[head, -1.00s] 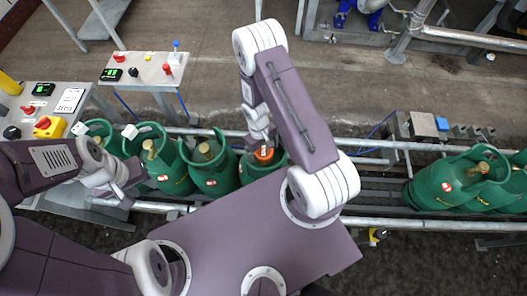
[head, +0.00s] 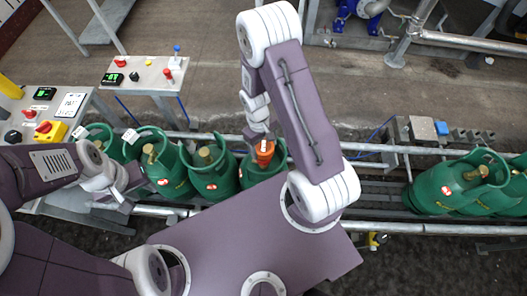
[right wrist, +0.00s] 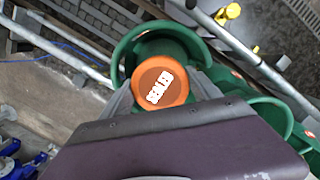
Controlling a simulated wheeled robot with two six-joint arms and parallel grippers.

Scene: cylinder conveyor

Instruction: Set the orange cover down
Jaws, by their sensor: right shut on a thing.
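My right gripper (head: 262,139) is shut on the orange cover (head: 264,152), over the top of the rightmost green cylinder (head: 256,172) in the left group. In the right wrist view the round cover (right wrist: 163,84), with white lettering on its top, sits between the fingers, inside the ring of that cylinder's green collar (right wrist: 127,58). The cover hides the cylinder's valve; whether it touches it I cannot tell. My left gripper (head: 122,196) is beside the near side of the conveyor at the left, with nothing seen in it; its finger opening is unclear.
Several green cylinders (head: 213,183) with bare brass valves stand close together on the conveyor (head: 375,193). Another group (head: 440,190) stands at the right, with bare conveyor between. Control boxes (head: 146,71) stand behind at the left. A rail (head: 385,147) runs along the far side.

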